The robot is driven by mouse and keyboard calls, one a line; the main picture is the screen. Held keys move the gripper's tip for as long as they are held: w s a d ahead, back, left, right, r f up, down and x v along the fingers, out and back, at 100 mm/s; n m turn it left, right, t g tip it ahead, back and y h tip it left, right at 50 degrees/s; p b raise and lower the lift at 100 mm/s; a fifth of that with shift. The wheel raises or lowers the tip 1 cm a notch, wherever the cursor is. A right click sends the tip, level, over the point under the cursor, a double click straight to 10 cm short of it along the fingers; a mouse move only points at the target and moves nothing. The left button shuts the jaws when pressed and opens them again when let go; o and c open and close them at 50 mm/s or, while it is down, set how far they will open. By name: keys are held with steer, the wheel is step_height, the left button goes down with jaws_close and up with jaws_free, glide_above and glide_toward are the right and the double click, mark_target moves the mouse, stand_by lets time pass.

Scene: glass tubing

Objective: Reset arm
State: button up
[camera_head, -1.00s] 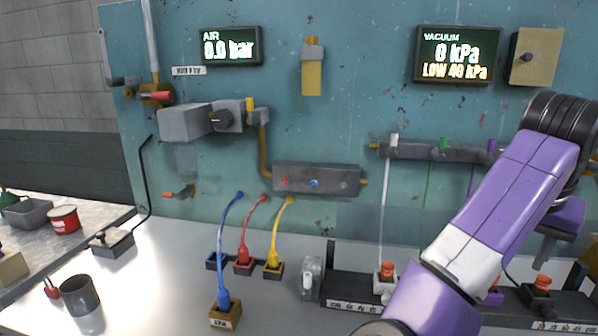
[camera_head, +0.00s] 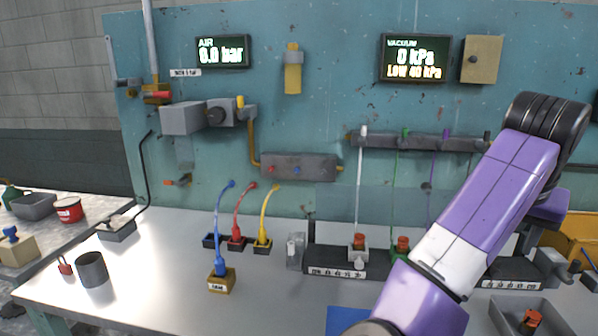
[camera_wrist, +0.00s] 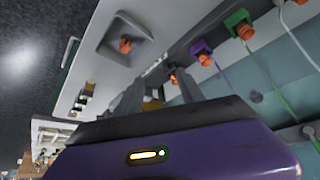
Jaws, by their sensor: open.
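My purple and white arm (camera_head: 475,225) reaches across the right side of the head view, bent at a black ribbed joint near the wall panel. My gripper is not visible in that view. In the wrist view my gripper (camera_wrist: 158,92) shows two grey fingers apart, with nothing visible held between them. The fingers point toward the bench, which appears tilted. A grey tray (camera_wrist: 108,52) with an orange-capped piece (camera_wrist: 125,45) lies beyond the fingers. Orange-capped fittings with purple and green collars (camera_wrist: 238,22) sit to their right.
The tray (camera_head: 497,312) also shows at the head view's lower right. Blue, red and yellow hoses (camera_head: 240,215) stand mid-bench, with a dark cup (camera_head: 92,270) at left. A manifold (camera_head: 420,141) with thin tubes hangs on the teal panel (camera_head: 330,80). The bench's front left is mostly clear.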

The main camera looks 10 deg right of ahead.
steer(key=w+d+r+n+t+h, duration=0.2)
steer(key=w+d+r+t+h, duration=0.3)
steer(key=r+t+h, duration=0.3)
steer(key=s+a+f+n+t+y+p, duration=0.1)
steer(key=s+a+f+n+t+y, duration=0.5)
steer(key=a, duration=0.4)
steer(key=s+a+f+n+t+y+p, duration=0.1)
steer(key=s+a+f+n+t+y, duration=0.35)
steer(key=s+a+f, duration=0.45)
steer(key=s+a+f+g, duration=0.2)
steer(key=s+a+f, duration=0.1)
steer(key=s, duration=0.6)
steer(key=s+a+f+m+g+y+p, duration=0.1)
steer(key=s+a+f+g, duration=0.2)
steer(key=s, duration=0.7)
steer(key=s+a+f+m+g+y, duration=0.1)
steer(key=s+a+f+g, duration=0.1)
steer(key=s+f, duration=0.4)
steer(key=s+a, duration=0.1)
steer(key=s, duration=0.2)
steer(key=shift+s+a+f+p, duration=0.15)
steer(key=shift+s+f+p, duration=0.15)
steer(key=shift+s+p, duration=0.1)
